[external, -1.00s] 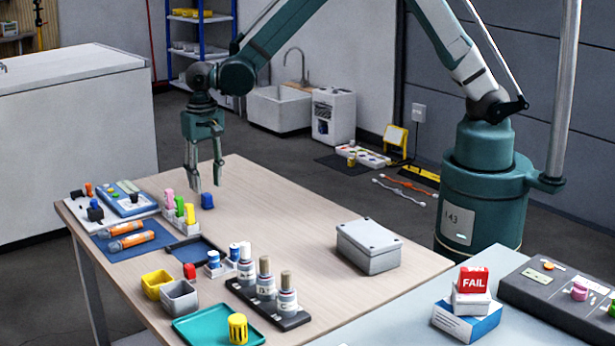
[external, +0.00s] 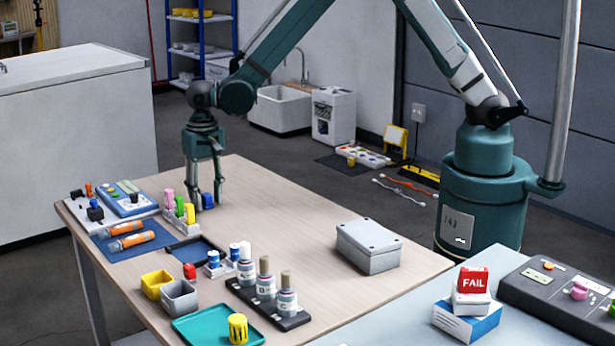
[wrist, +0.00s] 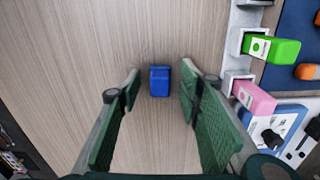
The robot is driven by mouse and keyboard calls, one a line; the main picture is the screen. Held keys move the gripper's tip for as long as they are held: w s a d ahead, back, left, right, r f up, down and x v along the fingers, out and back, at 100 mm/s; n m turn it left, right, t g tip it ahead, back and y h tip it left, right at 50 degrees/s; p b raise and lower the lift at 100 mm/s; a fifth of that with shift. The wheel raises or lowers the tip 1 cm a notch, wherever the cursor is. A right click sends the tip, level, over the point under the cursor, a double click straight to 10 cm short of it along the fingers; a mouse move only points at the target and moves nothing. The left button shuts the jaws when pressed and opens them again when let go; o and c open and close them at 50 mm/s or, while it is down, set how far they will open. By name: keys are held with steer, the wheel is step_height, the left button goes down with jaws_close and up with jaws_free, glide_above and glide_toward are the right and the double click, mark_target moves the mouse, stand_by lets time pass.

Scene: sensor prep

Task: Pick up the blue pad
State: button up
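The blue pad (wrist: 160,81) is a small dark-blue block on the wooden table, seen between my two fingers in the wrist view. In the external view the blue pad (external: 208,201) shows beside and partly behind the fingers. My gripper (external: 206,206) is low over the table, pointing down. In the wrist view my gripper (wrist: 160,92) is open, its green-padded fingers on either side of the pad with a gap on both sides. I cannot tell exactly how far the fingertips are above the tabletop.
A holder with a green block (wrist: 272,47) and a pink block (wrist: 253,97) stands close to the right finger in the wrist view. Orange cylinders (external: 126,235) lie on a blue mat. A grey box (external: 368,247) stands further right. The table's middle is clear.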

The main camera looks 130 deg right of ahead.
mark_target(207, 194)
steer(key=shift+c, duration=0.3)
steer(key=c, duration=0.9)
steer(key=shift+r, duration=0.1)
steer(key=shift+r+p, duration=1.05)
steer(key=shift+r, duration=3.85)
